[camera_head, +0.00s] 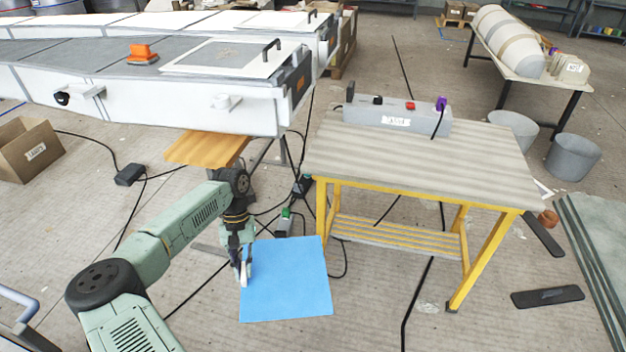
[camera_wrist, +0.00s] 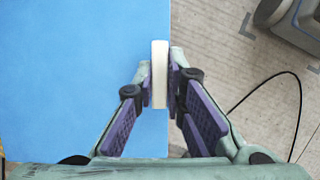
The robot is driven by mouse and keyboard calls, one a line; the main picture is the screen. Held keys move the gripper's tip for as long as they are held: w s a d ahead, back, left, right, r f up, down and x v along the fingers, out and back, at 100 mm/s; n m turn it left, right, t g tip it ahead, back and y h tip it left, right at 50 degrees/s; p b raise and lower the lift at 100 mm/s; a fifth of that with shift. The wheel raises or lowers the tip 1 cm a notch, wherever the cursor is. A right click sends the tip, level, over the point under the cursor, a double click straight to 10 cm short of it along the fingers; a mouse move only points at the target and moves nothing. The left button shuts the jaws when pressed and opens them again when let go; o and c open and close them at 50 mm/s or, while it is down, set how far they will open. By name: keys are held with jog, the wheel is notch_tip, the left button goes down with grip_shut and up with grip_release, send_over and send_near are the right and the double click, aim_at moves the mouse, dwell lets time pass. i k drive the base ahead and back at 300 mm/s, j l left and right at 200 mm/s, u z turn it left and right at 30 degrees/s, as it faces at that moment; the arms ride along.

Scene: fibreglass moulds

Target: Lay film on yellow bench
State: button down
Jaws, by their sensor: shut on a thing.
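A blue square sheet of film (camera_head: 286,280) is held out flat in front of my arm, left of the yellow bench. My gripper (camera_head: 243,272) is shut on a white strip or tab at the film's edge. In the wrist view the film (camera_wrist: 70,70) fills the left half, and my gripper (camera_wrist: 160,80) pinches the pale tab (camera_wrist: 159,62) at its right edge. The yellow bench (camera_head: 420,165) has a grey striped top and yellow legs. It stands to the right of the film and apart from it.
A grey box with a label (camera_head: 396,116) sits along the bench's back edge; the front of the top is clear. A white mould (camera_head: 190,105) with an orange tool (camera_head: 142,54) stands at the left. Black cables run over the floor. Grey buckets (camera_head: 573,156) stand right of the bench.

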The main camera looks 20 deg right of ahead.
aim_at(483, 166)
jog(key=j+z, duration=0.15)
jog(key=z, duration=1.05)
jog(key=i+j, duration=0.05)
